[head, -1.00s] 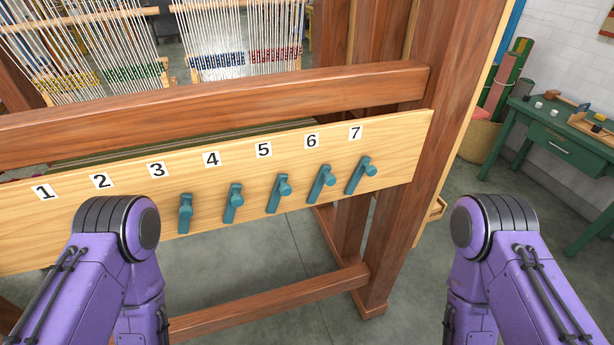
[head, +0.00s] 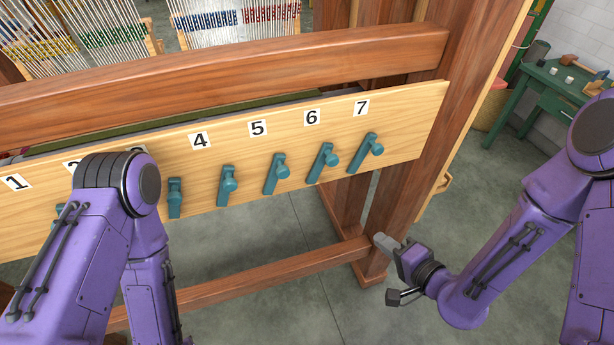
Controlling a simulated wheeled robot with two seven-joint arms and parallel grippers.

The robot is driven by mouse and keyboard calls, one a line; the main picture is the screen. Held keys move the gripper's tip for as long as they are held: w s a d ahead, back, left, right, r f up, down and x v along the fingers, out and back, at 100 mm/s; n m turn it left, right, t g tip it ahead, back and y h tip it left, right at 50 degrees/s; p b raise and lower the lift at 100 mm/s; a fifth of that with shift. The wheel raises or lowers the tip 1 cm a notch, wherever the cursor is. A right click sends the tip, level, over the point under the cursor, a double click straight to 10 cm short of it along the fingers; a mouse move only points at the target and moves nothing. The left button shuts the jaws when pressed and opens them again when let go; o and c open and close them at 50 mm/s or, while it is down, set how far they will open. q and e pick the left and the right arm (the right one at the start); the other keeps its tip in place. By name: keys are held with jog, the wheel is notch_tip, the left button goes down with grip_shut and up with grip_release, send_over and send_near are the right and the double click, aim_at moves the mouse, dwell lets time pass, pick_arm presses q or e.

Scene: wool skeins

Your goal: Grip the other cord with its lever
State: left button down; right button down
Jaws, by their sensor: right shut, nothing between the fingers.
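The levers below the 7 (head: 366,152), the 6 (head: 322,162), the 5 (head: 275,174) and the 4 (head: 227,185) show fully. Another lever (head: 175,197) stands to their left. One more, at far left, is mostly hidden by my left arm. I cannot make out a cord at any lever. My right gripper (head: 385,243) is shut and empty, below and right of the levers, in front of the loom's right post. My left gripper is out of view.
A thick wooden beam (head: 250,62) runs above the board, and a lower rail (head: 270,275) crosses near the floor. The loom post stands at right. A green table (head: 555,100) is at the back right. Bare floor shows below the board.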

jog(key=a+r+y, duration=0.2)
jog(key=r+y, duration=0.2)
jog(key=r, duration=0.3)
jog(key=a+r+n+y, duration=0.1)
jog(key=a+r+y, duration=0.2)
jog(key=r, duration=0.5)
jog(key=shift+s+a+r+y, duration=0.2)
jog(key=shift+s+y, duration=0.25)
jog(key=shift+y, duration=0.35)
jog(key=s+a+b+x, duration=0.1)
jog(key=s+x, duration=0.1)
jog(key=x, duration=1.1)
jog(key=shift+s+a, duration=0.2)
jog(key=shift+a, duration=0.15)
jog(key=shift+r, duration=0.1)
